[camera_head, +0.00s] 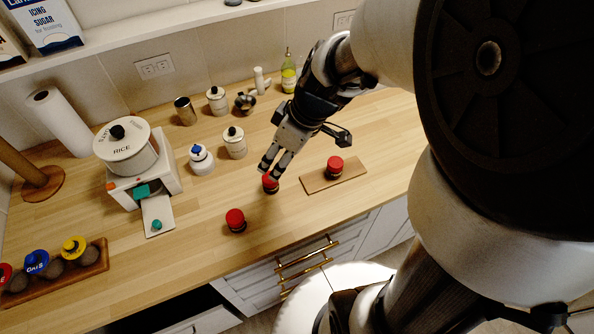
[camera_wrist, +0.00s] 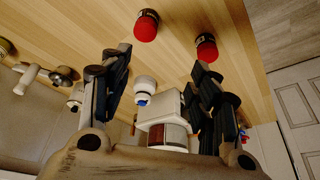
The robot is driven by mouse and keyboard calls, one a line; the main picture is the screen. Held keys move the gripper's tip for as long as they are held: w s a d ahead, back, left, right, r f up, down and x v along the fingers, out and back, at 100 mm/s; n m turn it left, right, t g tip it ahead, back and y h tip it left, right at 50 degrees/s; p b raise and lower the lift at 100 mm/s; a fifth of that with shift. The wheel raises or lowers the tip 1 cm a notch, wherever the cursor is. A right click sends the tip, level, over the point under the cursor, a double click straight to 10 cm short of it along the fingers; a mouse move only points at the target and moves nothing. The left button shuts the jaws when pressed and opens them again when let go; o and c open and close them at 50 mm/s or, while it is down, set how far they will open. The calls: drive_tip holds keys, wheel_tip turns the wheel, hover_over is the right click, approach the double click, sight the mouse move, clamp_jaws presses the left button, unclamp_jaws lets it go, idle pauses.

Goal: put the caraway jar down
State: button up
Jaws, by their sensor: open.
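Three dark jars with red lids show in the head view, and I cannot read which is the caraway jar. One red-lidded jar (camera_head: 270,183) stands on the counter just below my gripper (camera_head: 272,172), partly hidden by the fingers. A second red-lidded jar (camera_head: 235,219) stands nearer the counter's front edge. A third (camera_head: 335,165) stands on a small wooden board (camera_head: 318,183) to the right. In the wrist view my gripper (camera_wrist: 160,62) is open with nothing between its fingers. Two red-lidded jars, one (camera_wrist: 146,25) and another (camera_wrist: 206,47), show beyond the fingertips.
A white dispenser with a rice pot (camera_head: 128,152) stands at left. White canisters (camera_head: 234,142), a blue-topped jar (camera_head: 201,159) and an oil bottle (camera_head: 288,75) stand behind. A wooden rack (camera_head: 85,262) of coloured-lid jars lies front left. The counter between dispenser and red-lidded jars is clear.

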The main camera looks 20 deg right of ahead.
drive_tip(key=s+r+m+h, duration=0.1)
drive_tip(key=s+r+m, duration=0.2)
drive_tip(key=s, duration=0.4)
drive_tip(key=s+a+r+m+t+h, duration=0.1)
drive_tip(key=s+r+m+h, duration=0.1)
drive_tip(key=s+r+m, duration=0.2)
drive_tip(key=s+r, duration=0.2)
drive_tip(key=s, duration=0.2)
drive_tip(key=shift+s+r+m, duration=0.25)
drive_tip(key=shift+s+m, duration=0.05)
